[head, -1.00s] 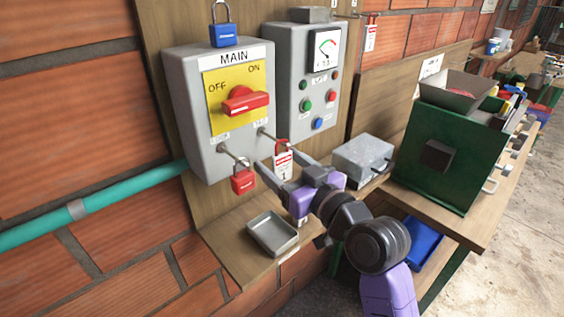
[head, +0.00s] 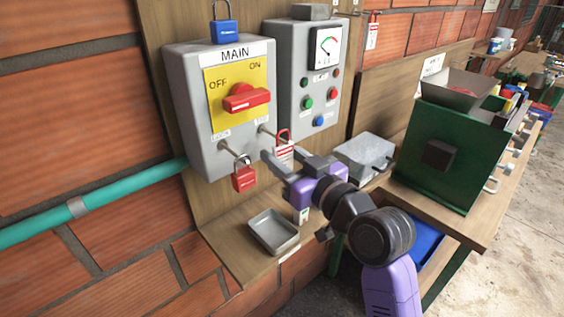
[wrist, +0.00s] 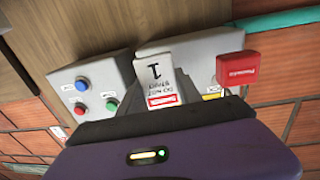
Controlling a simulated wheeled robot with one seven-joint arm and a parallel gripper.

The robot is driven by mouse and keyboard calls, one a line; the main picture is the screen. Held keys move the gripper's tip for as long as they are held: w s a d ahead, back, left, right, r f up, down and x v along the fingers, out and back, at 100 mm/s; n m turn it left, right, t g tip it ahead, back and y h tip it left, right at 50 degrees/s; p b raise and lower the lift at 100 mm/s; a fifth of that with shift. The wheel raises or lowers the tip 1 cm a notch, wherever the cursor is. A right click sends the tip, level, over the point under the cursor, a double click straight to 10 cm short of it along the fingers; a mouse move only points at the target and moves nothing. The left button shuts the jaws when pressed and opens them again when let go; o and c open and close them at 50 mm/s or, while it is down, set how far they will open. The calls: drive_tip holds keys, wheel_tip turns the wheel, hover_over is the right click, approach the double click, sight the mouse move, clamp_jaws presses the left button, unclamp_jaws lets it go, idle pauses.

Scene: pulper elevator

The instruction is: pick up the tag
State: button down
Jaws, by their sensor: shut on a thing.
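The tag (head: 285,155) is a white card with a red top band and a red loop, in front of the control panel. The wrist view shows its face (wrist: 158,80), reading "DO NOT START" and 1. My gripper (head: 284,158) is shut on the tag, with a dark finger on each side of it. I cannot tell whether the loop is still around that peg.
A red padlock (head: 244,177) hangs on the left peg, close to my fingers. The MAIN switch box (head: 190,110) and meter box (head: 290,75) are above. A grey tray (head: 258,230) lies below, a metal box (head: 350,150) to the right, and a green machine (head: 440,160) farther right.

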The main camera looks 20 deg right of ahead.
drive_tip(key=p+v, duration=0.4)
drive_tip(key=v, duration=1.4)
drive_tip(key=shift+p, duration=0.35)
drive_tip(key=w+d+f+m+h+b, duration=0.1)
drive_tip(key=w+d+f+m+h, duration=0.15)
drive_tip(key=f, duration=0.45)
drive_tip(key=w+d+f+m+h+b, duration=0.1)
drive_tip(key=w+d+f+m+h, duration=0.1)
drive_tip(key=w+d+f+h, duration=0.3)
drive_tip(key=a+f+n+y+b, duration=0.1)
drive_tip(key=a+f, duration=0.4)
drive_tip(key=f, duration=0.5)
drive_tip(key=s+a+f+n+y+b, duration=0.1)
drive_tip(key=a+f+y+b, duration=0.1)
drive_tip(key=a+f, duration=0.4)
wheel_tip(320, 180, down, 6)
drive_tip(key=shift+s+a+r+y+b, duration=0.25)
drive_tip(key=shift+y+b, duration=0.1)
drive_tip(key=shift+b, duration=0.3)
